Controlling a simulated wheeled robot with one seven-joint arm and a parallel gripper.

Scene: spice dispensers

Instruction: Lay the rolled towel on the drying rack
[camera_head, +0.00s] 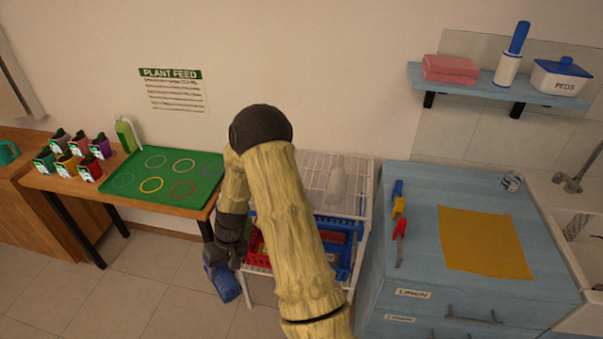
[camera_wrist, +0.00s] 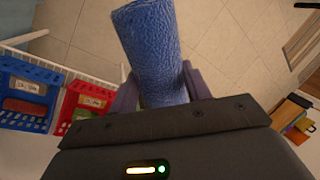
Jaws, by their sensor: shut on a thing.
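A blue rolled towel (camera_wrist: 152,45) is between the two fingers of my gripper (camera_wrist: 162,88) in the wrist view, and the gripper is shut on it. In the head view the towel (camera_head: 224,283) hangs low below my gripper (camera_head: 222,262), in front of the left side of a white wire rack (camera_head: 312,172). My arm hides the rack's left and front parts. The towel is apart from the rack's top.
Blue and red baskets (camera_head: 357,236) sit on a lower level of the rack. A wooden table with a green mat (camera_head: 127,180) stands left. A blue cabinet (camera_head: 400,270) with a yellow cloth (camera_head: 484,242) stands right. Open tiled floor (camera_head: 170,275) lies in front of the table.

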